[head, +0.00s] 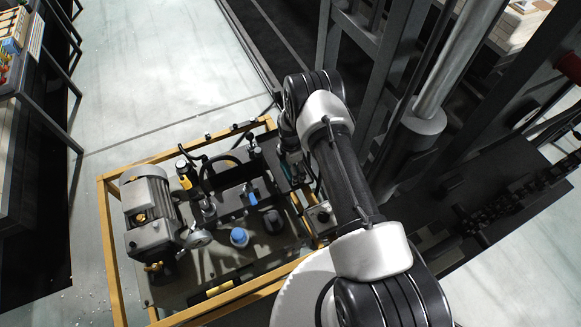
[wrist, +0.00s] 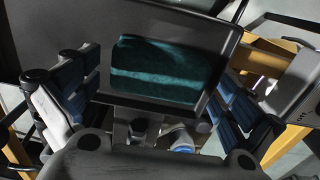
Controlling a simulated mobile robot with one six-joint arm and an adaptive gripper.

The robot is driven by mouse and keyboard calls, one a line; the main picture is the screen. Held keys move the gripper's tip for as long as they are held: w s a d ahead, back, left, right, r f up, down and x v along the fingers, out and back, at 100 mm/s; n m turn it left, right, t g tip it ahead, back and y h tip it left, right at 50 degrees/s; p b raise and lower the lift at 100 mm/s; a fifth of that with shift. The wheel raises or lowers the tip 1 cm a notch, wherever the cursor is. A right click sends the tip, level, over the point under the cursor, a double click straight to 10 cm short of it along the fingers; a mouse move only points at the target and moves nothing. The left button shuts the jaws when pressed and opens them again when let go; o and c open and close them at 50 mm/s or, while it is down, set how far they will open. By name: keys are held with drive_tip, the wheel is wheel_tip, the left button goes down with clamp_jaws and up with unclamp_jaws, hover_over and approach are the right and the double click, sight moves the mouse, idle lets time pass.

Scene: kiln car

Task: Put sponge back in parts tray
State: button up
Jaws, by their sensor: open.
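A dark teal sponge (wrist: 165,75) shows in the wrist view, between my two fingers. It lies within a shallow black tray (wrist: 228,62), with the tray's edges showing around it. I cannot tell for certain that this is the parts tray. My gripper (wrist: 153,80) is open, with a blue-padded finger on each side of the sponge and apart from it. In the head view my gripper (head: 289,165) is at the right end of the wooden-framed work area, largely hidden by my arm. The sponge is mostly hidden there.
Dark metal uprights (head: 365,45) stand close right of my arm. Open floor (head: 165,70) lies beyond.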

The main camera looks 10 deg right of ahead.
wheel_tip(320, 180, up, 29)
drive_tip(key=m+t+p, duration=0.1)
drive_tip(key=m+p, duration=0.2)
drive_tip(key=m, duration=0.1)
drive_tip(key=s+r+m+t, duration=0.1)
drive_tip(key=s+r+m, duration=0.2)
drive_tip(key=r, duration=0.5)
drive_tip(key=s+r+m, duration=0.2)
drive_tip(key=s+r, duration=0.2)
drive_tip(key=r, duration=0.4)
drive_tip(key=s+r+m+t, duration=0.1)
drive_tip(key=s+r+m, duration=0.4)
drive_tip(key=s+r, duration=0.55)
drive_tip(key=s+m+t, duration=0.1)
drive_tip(key=s+m, duration=0.5)
drive_tip(key=s, duration=0.8)
drive_tip(key=shift+s+t, duration=0.25)
drive_tip(key=shift+t, duration=0.05)
drive_tip(key=shift+r, duration=0.1)
